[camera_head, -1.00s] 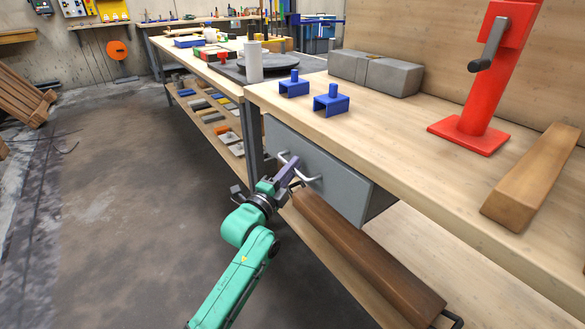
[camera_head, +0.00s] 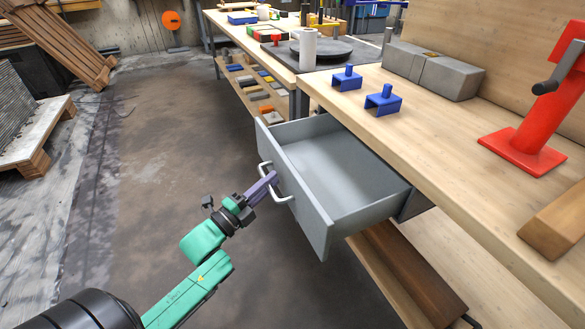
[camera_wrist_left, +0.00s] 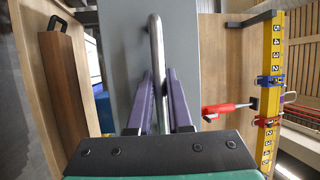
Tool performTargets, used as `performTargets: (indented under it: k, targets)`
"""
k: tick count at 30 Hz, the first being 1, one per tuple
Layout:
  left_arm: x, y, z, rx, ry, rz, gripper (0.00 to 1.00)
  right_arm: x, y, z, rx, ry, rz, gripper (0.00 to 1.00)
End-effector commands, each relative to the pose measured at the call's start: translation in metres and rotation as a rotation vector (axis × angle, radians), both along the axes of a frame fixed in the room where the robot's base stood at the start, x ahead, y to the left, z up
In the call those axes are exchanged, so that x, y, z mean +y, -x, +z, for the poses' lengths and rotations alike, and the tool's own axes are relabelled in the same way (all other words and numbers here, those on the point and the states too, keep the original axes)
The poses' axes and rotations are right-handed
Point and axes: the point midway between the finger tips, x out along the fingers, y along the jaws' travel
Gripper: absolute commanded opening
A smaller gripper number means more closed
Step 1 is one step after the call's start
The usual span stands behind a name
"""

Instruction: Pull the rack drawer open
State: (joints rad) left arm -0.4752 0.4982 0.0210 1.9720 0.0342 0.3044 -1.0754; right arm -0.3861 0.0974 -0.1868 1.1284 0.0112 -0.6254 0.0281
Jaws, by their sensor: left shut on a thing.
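The grey drawer (camera_head: 300,200) under the workbench stands well open, and its inside looks empty. Its silver bar handle (camera_head: 285,197) is on the front panel. My left gripper (camera_head: 268,183) is shut on this handle from the aisle side. In the left wrist view, the handle (camera_wrist_left: 155,70) runs between the two purple fingers of the left gripper (camera_wrist_left: 157,105), in front of the grey drawer front (camera_wrist_left: 183,50). My right gripper is not in view.
The wooden workbench (camera_head: 440,130) carries two blue brackets (camera_head: 383,99), grey blocks (camera_head: 432,70) and a red stand (camera_head: 525,145). A brown beam (camera_head: 405,275) lies on the shelf below. The concrete floor (camera_head: 160,150) on the left is clear; a pallet (camera_head: 35,130) stands at the far left.

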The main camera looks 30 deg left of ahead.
Motion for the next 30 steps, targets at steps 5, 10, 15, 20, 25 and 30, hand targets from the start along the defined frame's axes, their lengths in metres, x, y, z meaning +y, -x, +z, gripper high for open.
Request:
performTargets:
  k: [5, 10, 15, 20, 25, 30]
  targets:
    - [0.017, 0.021, 0.001, 0.004, 0.001, 0.000, 0.00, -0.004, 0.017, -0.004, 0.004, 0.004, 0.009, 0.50]
    - [0.025, 0.030, 0.000, 0.001, 0.001, 0.001, 0.00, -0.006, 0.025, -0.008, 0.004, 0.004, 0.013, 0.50]
    - [0.027, 0.032, -0.001, 0.001, 0.001, 0.002, 0.00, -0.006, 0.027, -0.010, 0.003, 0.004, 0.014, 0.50]
    - [0.027, 0.032, -0.001, 0.001, 0.001, 0.002, 0.00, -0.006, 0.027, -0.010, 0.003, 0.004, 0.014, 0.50]
    - [0.027, 0.031, -0.001, 0.001, 0.001, 0.002, 0.47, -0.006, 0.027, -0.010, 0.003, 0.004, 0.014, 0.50]
    - [0.027, 0.031, -0.001, 0.000, 0.002, 0.002, 0.47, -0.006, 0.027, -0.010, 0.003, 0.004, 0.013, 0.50]
